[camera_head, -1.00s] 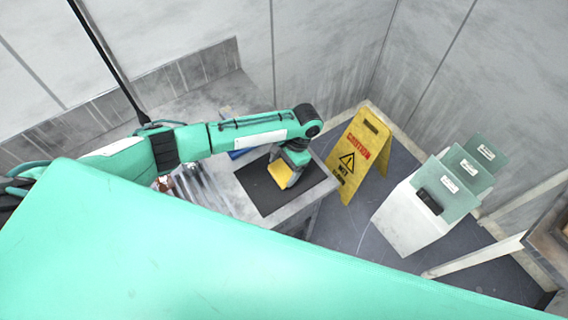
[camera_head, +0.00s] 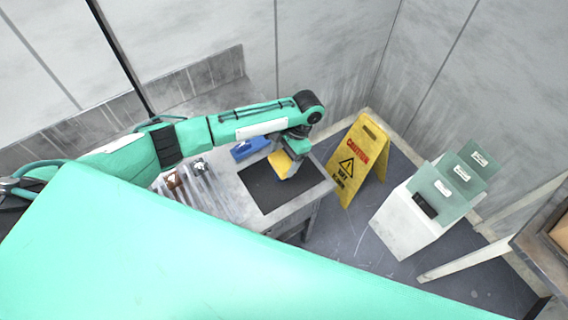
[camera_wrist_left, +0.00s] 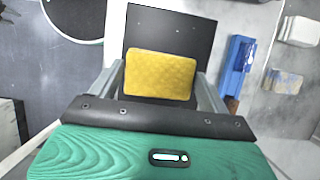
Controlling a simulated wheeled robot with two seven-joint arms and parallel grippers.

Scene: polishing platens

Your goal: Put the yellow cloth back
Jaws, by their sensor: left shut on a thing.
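The yellow cloth (camera_head: 280,163) is a flat yellow pad held above a dark mat (camera_head: 262,190) at the right end of the bench. My left gripper (camera_head: 290,160) is shut on the cloth. In the left wrist view the yellow cloth (camera_wrist_left: 160,76) sits between the two fingers of my left gripper (camera_wrist_left: 160,85), with the dark mat (camera_wrist_left: 190,32) beyond it. My right gripper is not in view.
A blue object (camera_head: 249,147) lies on the bench (camera_head: 226,176) beside the mat. Clear tube-like items (camera_head: 200,187) are further left. A yellow caution sign (camera_head: 357,160) stands on the floor right of the bench. A white box with glassy panels (camera_head: 408,218) stands further right.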

